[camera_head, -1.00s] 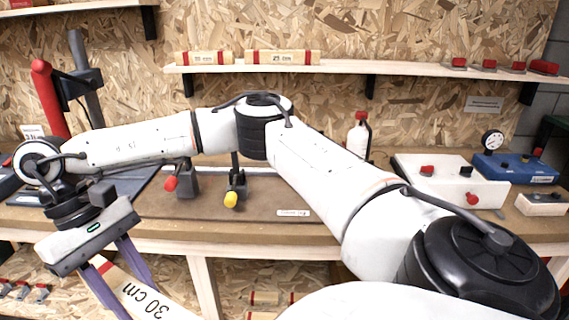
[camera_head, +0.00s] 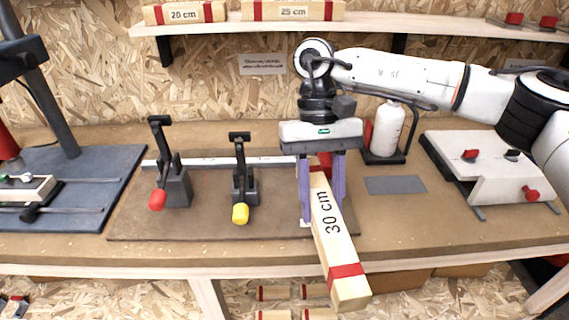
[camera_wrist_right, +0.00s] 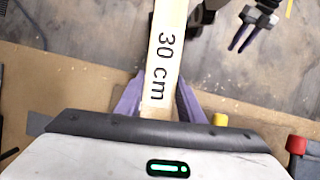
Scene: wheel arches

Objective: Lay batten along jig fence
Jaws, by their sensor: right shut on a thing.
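The batten (camera_head: 332,232), pale wood marked "30 cm" with red bands, is held in my right gripper (camera_head: 322,205). Its near end sticks out past the bench's front edge, crosswise to the jig fence (camera_head: 222,162), a pale metal strip along the back of the brown jig board (camera_head: 200,218). I cannot tell whether the batten touches the board. The right wrist view shows the batten (camera_wrist_right: 163,50) between the purple fingers (camera_wrist_right: 158,98). My left gripper (camera_wrist_right: 239,47) shows small at the top right there, its fingers apart and empty; the head view does not show it.
Two toggle clamps, red-tipped (camera_head: 172,188) and yellow-tipped (camera_head: 243,185), stand upright on the board left of my right gripper. A white bottle (camera_head: 387,130) stands behind right. A grey mat (camera_head: 395,184) lies flat between.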

